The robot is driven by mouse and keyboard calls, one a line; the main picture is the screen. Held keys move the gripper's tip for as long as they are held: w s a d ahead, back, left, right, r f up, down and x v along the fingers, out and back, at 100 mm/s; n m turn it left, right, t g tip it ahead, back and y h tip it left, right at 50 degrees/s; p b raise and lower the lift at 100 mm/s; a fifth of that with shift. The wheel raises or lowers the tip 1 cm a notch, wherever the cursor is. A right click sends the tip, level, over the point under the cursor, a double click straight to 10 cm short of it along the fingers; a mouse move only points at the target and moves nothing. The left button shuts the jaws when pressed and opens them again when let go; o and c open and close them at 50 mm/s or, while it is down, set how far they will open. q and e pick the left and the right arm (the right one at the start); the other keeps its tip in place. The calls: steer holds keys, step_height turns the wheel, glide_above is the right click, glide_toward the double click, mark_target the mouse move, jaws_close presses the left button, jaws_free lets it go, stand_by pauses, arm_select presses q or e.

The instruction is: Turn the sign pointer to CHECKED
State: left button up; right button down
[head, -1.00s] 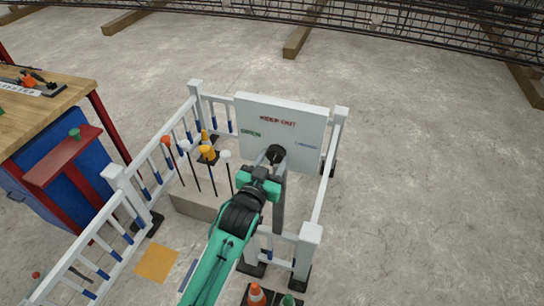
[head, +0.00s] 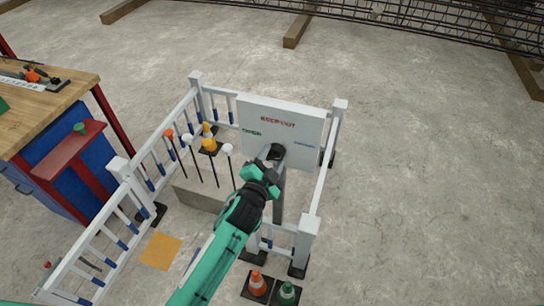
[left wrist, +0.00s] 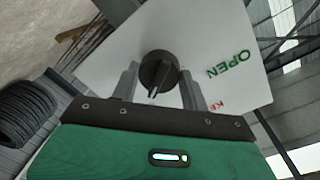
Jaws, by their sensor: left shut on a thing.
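The white sign board (head: 284,118) stands inside the white fence, with red KEEP OUT lettering at its top. OPEN (left wrist: 230,63) is green at the sign's left; a small bluish word (head: 304,144) at its right is too small to read. The dark round pointer knob (left wrist: 158,70) sits on the sign's face, with a pale mark towards the bottom of the left wrist view. My left gripper (head: 273,160) is shut on the knob, with its grey fingers on either side. In the head view it hides part of the knob. My right gripper is not in view.
White railings (head: 318,190) flank the sign. Several rods with coloured tops stand in a grey block (head: 197,194) to the left. An orange cone (head: 257,285) and a green cone (head: 288,292) stand in front. A wooden workbench (head: 50,105) is at far left.

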arm_select(q)
steer(key=shift+m, duration=0.3)
steer(key=o, duration=1)
steer(key=shift+s+a+f, duration=0.1)
steer(key=shift+s+a, duration=0.05)
steer(key=shift+s, duration=0.25)
steer(key=b+v, duration=0.3)
steer(key=v, duration=1)
